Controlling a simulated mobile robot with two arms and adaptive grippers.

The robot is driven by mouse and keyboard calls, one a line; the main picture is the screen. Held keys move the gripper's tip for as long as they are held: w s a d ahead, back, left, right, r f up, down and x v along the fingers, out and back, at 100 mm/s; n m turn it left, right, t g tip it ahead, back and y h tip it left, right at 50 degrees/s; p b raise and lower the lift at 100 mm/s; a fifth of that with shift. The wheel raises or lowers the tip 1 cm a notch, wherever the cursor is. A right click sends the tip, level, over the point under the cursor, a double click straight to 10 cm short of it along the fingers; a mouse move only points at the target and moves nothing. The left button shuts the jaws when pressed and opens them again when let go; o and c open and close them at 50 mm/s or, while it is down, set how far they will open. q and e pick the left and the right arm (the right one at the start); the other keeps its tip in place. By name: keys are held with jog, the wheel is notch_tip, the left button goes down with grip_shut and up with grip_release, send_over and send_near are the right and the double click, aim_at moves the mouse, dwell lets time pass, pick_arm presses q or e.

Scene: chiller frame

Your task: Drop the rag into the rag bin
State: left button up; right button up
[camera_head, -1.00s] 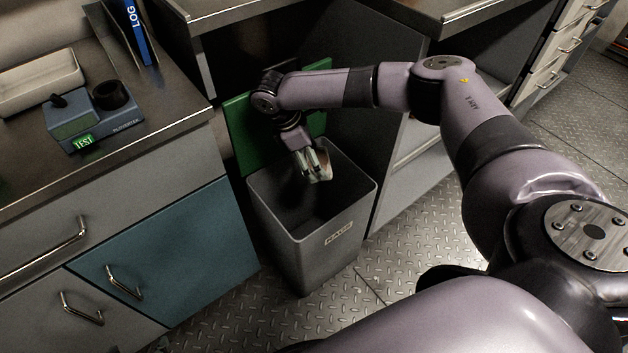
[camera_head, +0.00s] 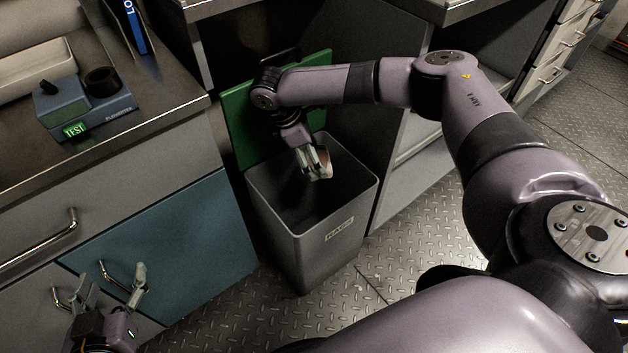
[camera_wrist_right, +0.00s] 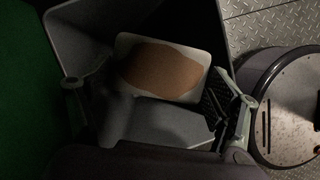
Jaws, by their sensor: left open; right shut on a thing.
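The rag bin (camera_head: 315,245) is a grey, open-topped container with a label, standing on the floor. My right gripper (camera_head: 313,168) is over the bin's mouth, pointing down, and is shut on the rag (camera_head: 325,165). In the right wrist view the rag (camera_wrist_right: 160,68) is pale with a large brown patch. It lies between the fingers, with the dark bin interior behind it. My left gripper (camera_head: 113,284) is open and empty at the lower left, in front of the cabinet doors. The bin's floor is hidden in shadow.
A green panel (camera_head: 240,130) stands behind the bin. A teal cabinet door (camera_head: 190,235) is to its left. The counter above carries a blue tester (camera_head: 85,105) and a pale tray (camera_head: 35,72). Tread-plate floor (camera_head: 400,260) is clear to the bin's right.

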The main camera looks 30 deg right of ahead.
jog(key=o, duration=1.2)
jog(key=shift+r, duration=0.1)
jog(key=v, duration=1.1)
jog(key=shift+a+r, duration=0.1)
jog(key=shift+r, duration=0.3)
